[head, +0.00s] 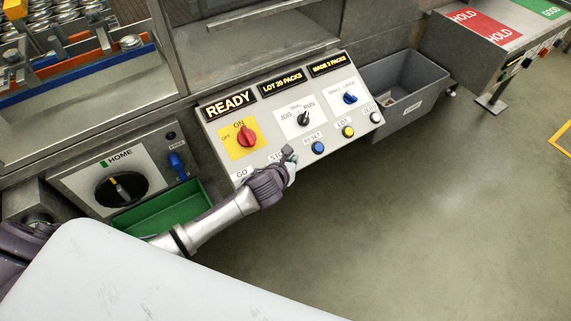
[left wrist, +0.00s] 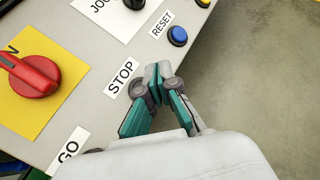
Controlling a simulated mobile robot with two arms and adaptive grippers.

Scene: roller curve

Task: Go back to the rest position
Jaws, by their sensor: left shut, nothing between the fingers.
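My left gripper (head: 290,157) is shut and empty. It is at the lower edge of the sloped control panel (head: 268,157), by the STOP label. In the left wrist view the shut fingertips (left wrist: 158,78) are beside the STOP label (left wrist: 122,78) and hide what lies under them. I cannot tell whether they touch the panel. The red rotary switch (head: 246,137) on its yellow plate is up and left of the gripper, and the blue RESET button (head: 318,148) is to its right. The display (head: 229,103) reads READY. My right gripper is not in view.
A HOME panel with a black knob (head: 122,188) and a green bin (head: 165,212) are at left. A grey bin (head: 403,117) is right of the panel. A bench with red HOLD and green GOOD areas (head: 484,27) stands at upper right. The floor (head: 440,220) at right is clear.

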